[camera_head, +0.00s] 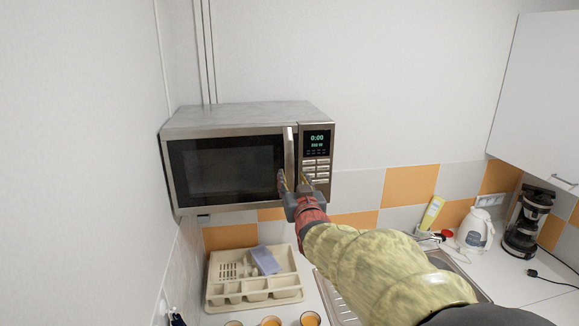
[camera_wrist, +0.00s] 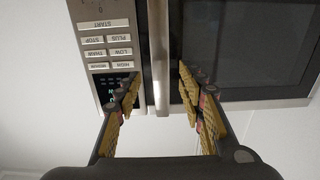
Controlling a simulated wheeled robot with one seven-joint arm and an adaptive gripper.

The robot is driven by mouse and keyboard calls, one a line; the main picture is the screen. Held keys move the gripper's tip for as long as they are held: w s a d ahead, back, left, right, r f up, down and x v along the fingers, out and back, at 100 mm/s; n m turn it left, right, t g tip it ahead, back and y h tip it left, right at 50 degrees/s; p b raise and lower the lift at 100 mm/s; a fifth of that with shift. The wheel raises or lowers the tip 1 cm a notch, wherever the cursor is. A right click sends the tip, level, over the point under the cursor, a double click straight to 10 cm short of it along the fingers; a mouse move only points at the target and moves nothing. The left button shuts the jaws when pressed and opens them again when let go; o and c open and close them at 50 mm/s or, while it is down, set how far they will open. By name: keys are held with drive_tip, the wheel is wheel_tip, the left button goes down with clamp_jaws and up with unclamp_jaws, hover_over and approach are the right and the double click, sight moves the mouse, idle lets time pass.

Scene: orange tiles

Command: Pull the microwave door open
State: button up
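The microwave (camera_head: 245,110) is mounted on the wall at the left, and its door (camera_head: 225,168) looks shut. The vertical metal door handle (camera_head: 289,155) runs between the dark window and the control panel (camera_head: 316,150). My gripper (camera_head: 295,182) is at the lower part of the handle. In the wrist view, which shows the microwave upside down, my gripper (camera_wrist: 158,85) is open. Its two yellow-padded fingers stand on either side of the handle (camera_wrist: 158,50), with gaps between pads and handle.
A beige dish rack (camera_head: 255,285) stands on the counter below the microwave, with several orange-filled cups (camera_head: 310,318) in front. A sink (camera_head: 455,268), a white kettle (camera_head: 475,230) and a coffee maker (camera_head: 528,222) are to the right. A white cabinet (camera_head: 540,90) hangs at the upper right.

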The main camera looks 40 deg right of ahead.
sight(290, 171)
drive_tip(key=shift+p+x, duration=0.75)
drive_tip(key=shift+x, duration=2.4)
drive_tip(key=shift+a, duration=0.1)
drive_tip(key=shift+c, duration=0.5)
clamp_jaws()
